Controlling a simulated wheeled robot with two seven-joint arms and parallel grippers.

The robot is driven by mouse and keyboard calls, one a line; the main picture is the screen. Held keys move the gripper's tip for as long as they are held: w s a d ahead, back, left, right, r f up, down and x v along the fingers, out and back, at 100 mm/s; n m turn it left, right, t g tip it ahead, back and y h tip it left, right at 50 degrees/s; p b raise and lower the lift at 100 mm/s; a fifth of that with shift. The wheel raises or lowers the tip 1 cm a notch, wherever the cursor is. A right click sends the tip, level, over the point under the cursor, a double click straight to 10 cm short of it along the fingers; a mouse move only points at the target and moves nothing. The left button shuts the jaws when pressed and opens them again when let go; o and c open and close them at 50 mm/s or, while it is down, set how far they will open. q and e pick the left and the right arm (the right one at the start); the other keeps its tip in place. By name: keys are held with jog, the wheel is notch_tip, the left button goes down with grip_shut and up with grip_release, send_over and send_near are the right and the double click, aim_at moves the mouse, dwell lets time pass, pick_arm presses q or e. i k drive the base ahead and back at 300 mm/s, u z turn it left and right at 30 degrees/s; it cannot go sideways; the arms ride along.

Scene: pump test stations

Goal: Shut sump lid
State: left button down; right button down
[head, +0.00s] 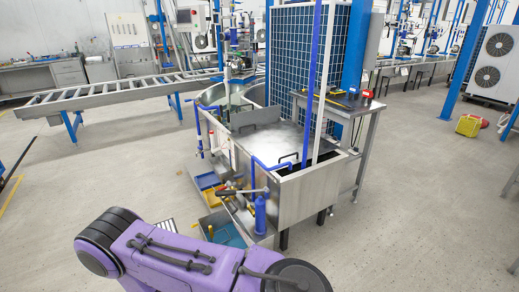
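The sump is a steel tank (304,198) in the middle of the head view. A flat, shiny steel lid panel (262,143) lies across much of its top, with a dark handle (289,157) near its front edge. A dark gap shows at the tank's front right, beside the panel. A smaller steel plate stands up at the panel's back left. I cannot tell which of these plates is hinged. Neither of my grippers is in view; only a purple link of mine shows at the bottom left, apart from the tank.
Blue pipes and a blue cylinder (260,214) stand at the tank's front left, near open bins (228,234) on the floor. A side table (350,104) adjoins the tank's right. A roller conveyor (110,96) runs behind left.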

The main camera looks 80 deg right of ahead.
aim_at(236, 211)
jog(key=k, duration=0.4)
jog(key=z, duration=1.95)
jog(key=i, duration=0.5)
jog(key=u, duration=0.15)
jog(key=k, duration=0.25)
jog(key=z, duration=0.35)
